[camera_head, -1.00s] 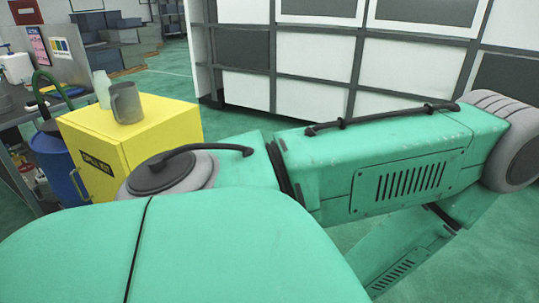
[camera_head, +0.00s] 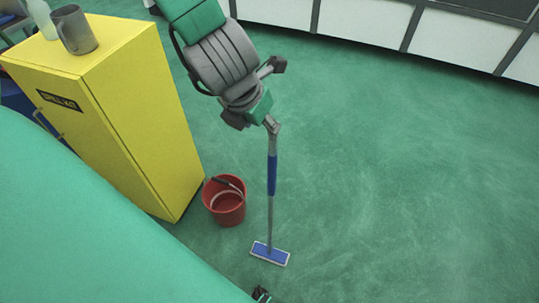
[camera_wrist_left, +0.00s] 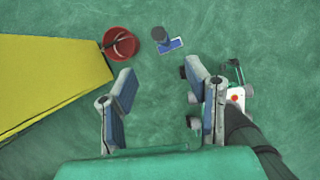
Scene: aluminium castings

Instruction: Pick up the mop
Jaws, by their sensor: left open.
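The mop (camera_head: 272,175) stands upright on the green floor, with a grey pole, a blue grip and a flat blue head. Its upper end shows just below my left gripper (camera_head: 256,92) in the head view; I cannot tell whether they touch there. In the left wrist view the mop (camera_wrist_left: 171,45) is seen nearly from above, beyond the fingertips. My left gripper (camera_wrist_left: 159,66) is open there, with nothing between its blue-padded fingers. My right gripper is in neither view.
A red bucket (camera_head: 225,203) stands on the floor left of the mop, beside a yellow cabinet (camera_head: 145,110). A grey mug (camera_head: 75,30) and a pale bottle (camera_head: 42,18) stand on the cabinet. The floor right of the mop is clear; white panels (camera_head: 365,22) line the back.

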